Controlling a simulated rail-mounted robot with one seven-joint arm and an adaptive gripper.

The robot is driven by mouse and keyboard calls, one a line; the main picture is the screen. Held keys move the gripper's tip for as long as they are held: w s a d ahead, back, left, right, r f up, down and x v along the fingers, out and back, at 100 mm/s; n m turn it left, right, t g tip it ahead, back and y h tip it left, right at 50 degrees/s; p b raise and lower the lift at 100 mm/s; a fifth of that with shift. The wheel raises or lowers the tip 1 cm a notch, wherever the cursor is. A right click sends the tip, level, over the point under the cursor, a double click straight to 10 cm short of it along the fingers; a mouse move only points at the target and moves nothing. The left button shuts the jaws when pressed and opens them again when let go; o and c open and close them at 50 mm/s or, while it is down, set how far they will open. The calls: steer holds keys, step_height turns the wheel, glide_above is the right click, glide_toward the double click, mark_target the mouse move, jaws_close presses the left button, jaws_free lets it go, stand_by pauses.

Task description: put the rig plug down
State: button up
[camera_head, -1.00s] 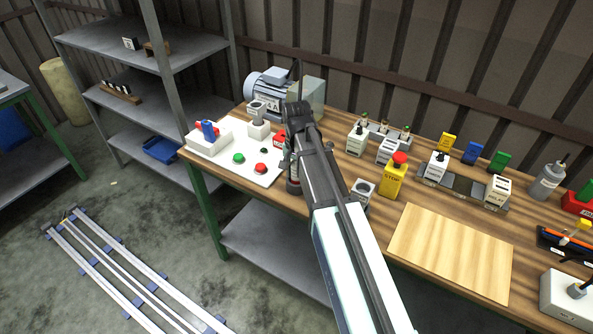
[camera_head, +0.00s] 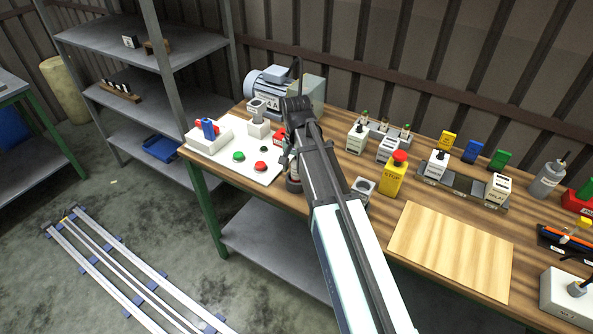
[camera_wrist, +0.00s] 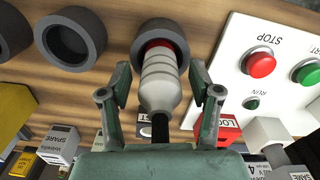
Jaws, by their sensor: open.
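The rig plug (camera_wrist: 160,82), a pale grey ribbed body with a red ring and a dark cable end, stands with its red end in a dark round holder (camera_wrist: 178,32) in the wrist view. My gripper (camera_wrist: 159,76) is open, with one finger on each side of the plug; a gap shows on both sides. In the head view, my arm covers most of the plug, and the holder (camera_head: 293,186) shows low beside the white control panel.
The white panel (camera_head: 228,160) with red and green buttons is close beside the holder. Empty dark round holders (camera_wrist: 72,42) stand on the other side. A yellow stop box (camera_head: 393,178) and a pale wooden board (camera_head: 450,250) are further right. A motor (camera_head: 268,90) stands behind.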

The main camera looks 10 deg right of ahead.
step_height(320, 180, up, 11)
steer(key=shift+b, duration=0.95)
